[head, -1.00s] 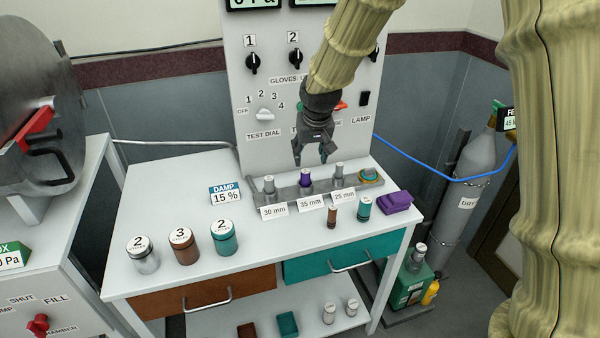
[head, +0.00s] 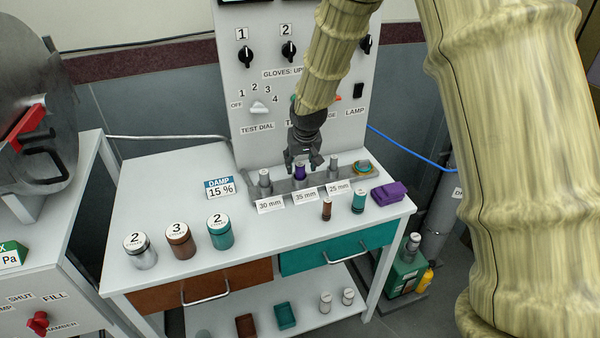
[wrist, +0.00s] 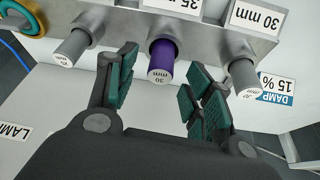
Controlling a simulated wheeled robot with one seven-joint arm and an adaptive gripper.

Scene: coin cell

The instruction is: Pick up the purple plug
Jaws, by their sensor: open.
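The purple plug (head: 299,173) stands in the middle place of the grey rack, behind the 35 mm card. In the wrist view the purple plug (wrist: 162,57) shows a grey top marked 30. My gripper (head: 303,165) is above the rack at the purple plug, fingers pointing down. In the wrist view my gripper (wrist: 163,80) is open, one finger to each side of the plug, with gaps between. It holds nothing.
Grey plugs stand on both sides, behind the 30 mm card (head: 265,178) and the 25 mm card (head: 333,168). The control panel rises behind.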

